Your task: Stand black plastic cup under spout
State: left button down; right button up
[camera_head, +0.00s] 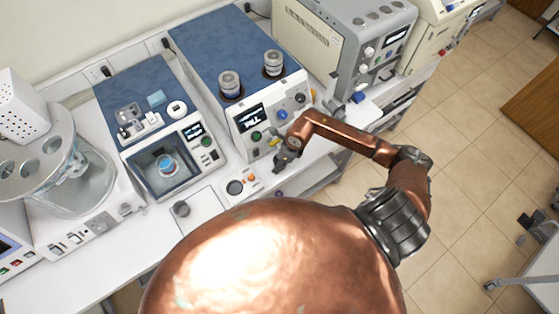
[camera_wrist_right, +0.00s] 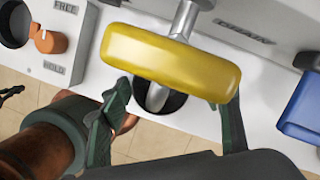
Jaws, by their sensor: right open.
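A small dark grey cylinder (camera_head: 181,208), possibly the black plastic cup, stands on a pale square panel at the bench front in the head view. It is left of my right gripper and apart from it. My right gripper (camera_head: 284,164) is at the front of the blue-topped machine (camera_head: 215,55). In the wrist view its dark green fingers (camera_wrist_right: 170,128) are open, spread below a yellow handle (camera_wrist_right: 170,54) on a metal lever. A metal end (camera_wrist_right: 156,98), perhaps a spout, shows beneath the handle at a dark round opening. Nothing is visibly held. My left gripper is out of view.
An orange knob (camera_wrist_right: 51,42) marked FREE and HOLD is left of the handle; a blue part (camera_wrist_right: 302,108) is at right. A smaller blue-topped device (camera_head: 160,110) and a glass vessel (camera_head: 75,175) stand left. A grey machine (camera_head: 345,45) stands behind.

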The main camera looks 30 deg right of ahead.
jog(key=shift+r, duration=0.15)
jog(key=shift+d+r, duration=0.1)
jog(key=shift+r, duration=0.25)
jog(key=b+v, duration=0.2)
jog(key=v, duration=0.9)
jog(key=shift+s+b, duration=0.15)
jog(key=shift+b, duration=0.2)
dwell(0.3)
